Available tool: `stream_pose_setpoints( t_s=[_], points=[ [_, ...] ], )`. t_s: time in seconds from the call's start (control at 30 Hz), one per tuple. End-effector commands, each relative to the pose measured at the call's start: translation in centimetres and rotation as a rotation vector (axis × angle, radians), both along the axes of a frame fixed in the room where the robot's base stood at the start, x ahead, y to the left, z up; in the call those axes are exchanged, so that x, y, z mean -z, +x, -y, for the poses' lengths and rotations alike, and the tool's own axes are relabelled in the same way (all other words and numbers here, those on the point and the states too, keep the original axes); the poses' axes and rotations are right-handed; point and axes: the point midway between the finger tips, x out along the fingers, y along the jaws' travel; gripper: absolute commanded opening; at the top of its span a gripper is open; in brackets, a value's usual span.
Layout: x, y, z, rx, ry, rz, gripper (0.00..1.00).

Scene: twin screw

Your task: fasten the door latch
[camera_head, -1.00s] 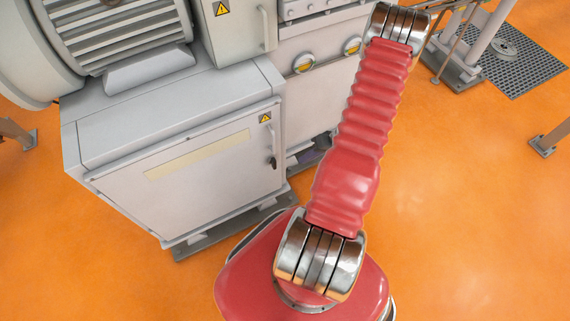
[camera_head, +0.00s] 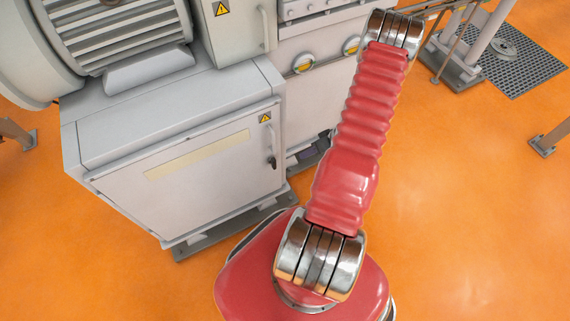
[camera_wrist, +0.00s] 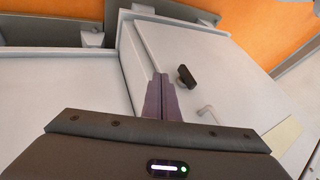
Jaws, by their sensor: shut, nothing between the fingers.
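The pale grey cabinet door (camera_head: 210,172) stands at the left of the head view and looks shut or nearly so. Its black latch handle (camera_head: 272,162) is near the right edge. In the wrist view the black latch handle (camera_wrist: 186,77) stands out from the door face (camera_wrist: 195,48). My gripper (camera_wrist: 161,77) is shut and empty, its purple fingers side by side. In the picture its tips are just left of the latch handle, apparently apart from it; depth is hard to judge. I cannot tell whether the latch is fastened.
A thin bent metal piece (camera_wrist: 207,113) is below the latch handle in the wrist view. A motor housing (camera_head: 120,38) sits above the cabinet, and an upper cabinet (camera_head: 238,28) stands beside it.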

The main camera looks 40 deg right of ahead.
Motion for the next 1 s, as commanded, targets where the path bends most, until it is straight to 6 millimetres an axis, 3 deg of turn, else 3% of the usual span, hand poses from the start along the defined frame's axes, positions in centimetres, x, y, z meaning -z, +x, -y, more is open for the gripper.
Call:
stream_pose_setpoints(
  t_s=[0.63, 1.0],
  points=[
    [7.3, 4.4, -3.3, -0.003, 0.003, -0.002, 0.00],
    [7.1, 5.5, -6.8, 0.000, 0.002, -0.001, 0.00]
  ],
)
